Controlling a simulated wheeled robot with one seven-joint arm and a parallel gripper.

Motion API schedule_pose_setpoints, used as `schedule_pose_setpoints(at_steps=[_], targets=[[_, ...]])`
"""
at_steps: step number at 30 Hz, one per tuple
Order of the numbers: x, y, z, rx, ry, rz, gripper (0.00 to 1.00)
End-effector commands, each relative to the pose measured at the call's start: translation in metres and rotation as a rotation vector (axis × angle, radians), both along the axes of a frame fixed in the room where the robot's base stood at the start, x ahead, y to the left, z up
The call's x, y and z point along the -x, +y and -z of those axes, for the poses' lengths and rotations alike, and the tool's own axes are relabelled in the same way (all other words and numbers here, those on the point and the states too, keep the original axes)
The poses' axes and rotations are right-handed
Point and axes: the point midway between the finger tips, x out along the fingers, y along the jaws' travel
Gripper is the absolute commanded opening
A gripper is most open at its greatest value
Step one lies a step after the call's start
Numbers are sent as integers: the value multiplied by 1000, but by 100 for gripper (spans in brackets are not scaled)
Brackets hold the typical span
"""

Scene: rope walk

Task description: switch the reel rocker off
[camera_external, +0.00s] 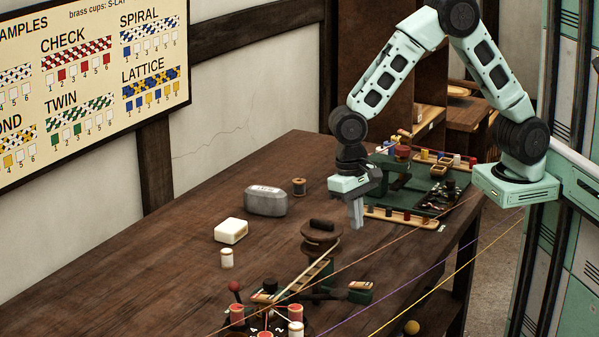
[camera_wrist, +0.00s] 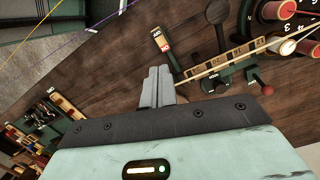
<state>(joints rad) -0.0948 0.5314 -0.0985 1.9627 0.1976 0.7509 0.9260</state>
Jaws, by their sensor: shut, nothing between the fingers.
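A small switch (camera_wrist: 161,41), which looks like the reel rocker, lies just beyond my fingertips in the wrist view. It has a dark body with a pale label at one end and a red label at the other; which side is pressed is too small to tell. In the external view, a small wooden-topped green piece (camera_external: 360,289) near the table's front right may be the same switch. My gripper (camera_external: 357,226) points down above the table with its fingers together and empty. Its closed fingers (camera_wrist: 157,75) also show in the wrist view, apart from the switch.
A round numbered device with red cups (camera_external: 266,322), a slotted wooden bar (camera_external: 306,277) and a red-knobbed lever (camera_external: 234,287) stand at the front. Taut strands (camera_external: 437,268) run along the right edge.

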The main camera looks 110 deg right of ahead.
Motion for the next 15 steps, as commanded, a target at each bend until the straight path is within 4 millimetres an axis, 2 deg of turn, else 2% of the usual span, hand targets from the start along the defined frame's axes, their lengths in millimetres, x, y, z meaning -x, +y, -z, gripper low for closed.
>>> schedule_pose_setpoints(at_steps=[9, 15], targets=[[-3, -6, 4, 46, 113, 713, 0], [-4, -9, 1, 76, 176, 1069, 0]])
